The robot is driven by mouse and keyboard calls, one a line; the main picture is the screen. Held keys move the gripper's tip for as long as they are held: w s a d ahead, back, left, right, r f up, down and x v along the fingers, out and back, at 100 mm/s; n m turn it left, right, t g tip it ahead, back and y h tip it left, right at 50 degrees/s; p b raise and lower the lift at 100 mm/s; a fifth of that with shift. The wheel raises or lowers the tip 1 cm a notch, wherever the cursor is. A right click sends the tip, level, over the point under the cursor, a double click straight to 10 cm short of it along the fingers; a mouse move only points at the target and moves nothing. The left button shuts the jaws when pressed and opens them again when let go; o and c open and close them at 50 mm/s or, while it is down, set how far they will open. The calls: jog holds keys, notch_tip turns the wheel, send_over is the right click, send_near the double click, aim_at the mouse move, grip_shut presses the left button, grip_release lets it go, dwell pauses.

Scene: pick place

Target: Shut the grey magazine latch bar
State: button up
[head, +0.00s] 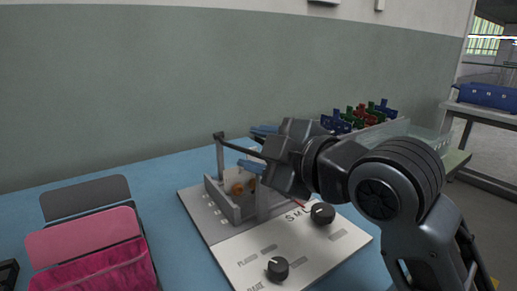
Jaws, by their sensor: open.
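The grey magazine (228,202) is an open tray on a light panel, with orange round pieces (237,188) inside. A grey post (220,158) stands at its far left corner. A dark grey bar (237,146), which looks like the latch bar, runs from the post top toward my gripper, raised above the tray. My gripper (256,149) is open above the magazine, its blue-tipped fingers on either side of the bar's right end. I cannot tell if they touch it. My gripper and wrist hide that end and the magazine's right part.
The panel (240,256) has two black knobs (278,268) (322,213) near my arm. A pink pouch-like holder (88,245) stands at the left. Blue, green and red pieces (362,116) sit in a rack behind my arm. Blue tabletop (165,210) is bare between holder and panel.

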jog(key=v, duration=0.7)
jog(key=shift+s+d+p, duration=0.25)
jog(key=shift+d+p, duration=0.05)
jog(key=shift+r, duration=0.1)
